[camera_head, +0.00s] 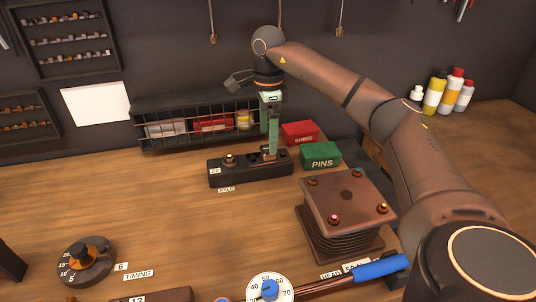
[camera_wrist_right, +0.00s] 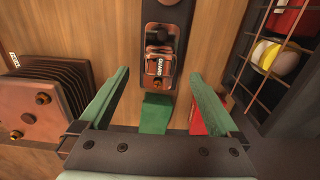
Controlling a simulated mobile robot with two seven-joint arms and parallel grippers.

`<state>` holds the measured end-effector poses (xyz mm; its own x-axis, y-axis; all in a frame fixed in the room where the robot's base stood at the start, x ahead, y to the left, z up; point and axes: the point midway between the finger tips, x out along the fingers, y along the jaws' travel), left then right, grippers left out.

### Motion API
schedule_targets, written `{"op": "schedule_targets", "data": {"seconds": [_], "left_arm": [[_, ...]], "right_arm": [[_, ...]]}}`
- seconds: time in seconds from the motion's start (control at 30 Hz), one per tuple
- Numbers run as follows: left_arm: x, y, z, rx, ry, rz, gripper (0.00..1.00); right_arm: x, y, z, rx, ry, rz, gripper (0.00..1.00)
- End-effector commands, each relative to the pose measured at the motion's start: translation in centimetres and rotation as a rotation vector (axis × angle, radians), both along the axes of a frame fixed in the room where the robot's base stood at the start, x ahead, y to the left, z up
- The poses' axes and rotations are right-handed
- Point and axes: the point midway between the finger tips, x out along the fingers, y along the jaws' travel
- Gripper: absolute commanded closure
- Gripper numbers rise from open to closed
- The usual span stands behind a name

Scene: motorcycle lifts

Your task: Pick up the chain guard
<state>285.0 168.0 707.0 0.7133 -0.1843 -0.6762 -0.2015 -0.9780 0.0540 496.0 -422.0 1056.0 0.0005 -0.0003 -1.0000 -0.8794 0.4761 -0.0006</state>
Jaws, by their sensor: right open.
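The chain guard (camera_wrist_right: 158,66) is a small dark and coppery piece with a white label reading GUARD. It sits in the black block (camera_head: 225,176), on the wooden bench. In the head view the chain guard (camera_head: 267,154) is small and partly hidden by my right gripper (camera_head: 270,147), which points down just over it. In the right wrist view my right gripper (camera_wrist_right: 159,75) is open, with one green finger to each side of the chain guard and nothing between them but the view of it. I cannot tell the remaining gap in height. My left gripper is not in view.
A green PINS box (camera_head: 320,155) and a red box (camera_head: 299,132) stand right of the block. A wire-fronted rack (camera_head: 180,106) is behind. A stack of brown plates (camera_head: 349,200) stands front right. The bench left of the block is clear.

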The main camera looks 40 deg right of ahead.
Motion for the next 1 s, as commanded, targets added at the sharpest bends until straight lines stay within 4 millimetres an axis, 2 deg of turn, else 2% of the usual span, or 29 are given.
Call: {"op": "schedule_targets", "data": {"seconds": [0.2, 0.3, 0.57, 1.0], "left_arm": [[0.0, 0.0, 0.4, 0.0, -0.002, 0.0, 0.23], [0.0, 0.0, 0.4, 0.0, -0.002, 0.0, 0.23], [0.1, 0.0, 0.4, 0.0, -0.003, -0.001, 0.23], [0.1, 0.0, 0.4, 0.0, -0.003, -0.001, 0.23]], "right_arm": [[-0.1, 0.1, -3.4, 0.0, 0.004, 0.0, 0.03], [-0.1, 0.1, -4.3, -0.001, 0.003, 0.0, 0.03], [-0.1, 0.1, -4.6, 0.0, 0.0, 0.0, 0.03], [-0.1, 0.1, -4.6, 0.0, 0.0, 0.0, 0.51]]}}
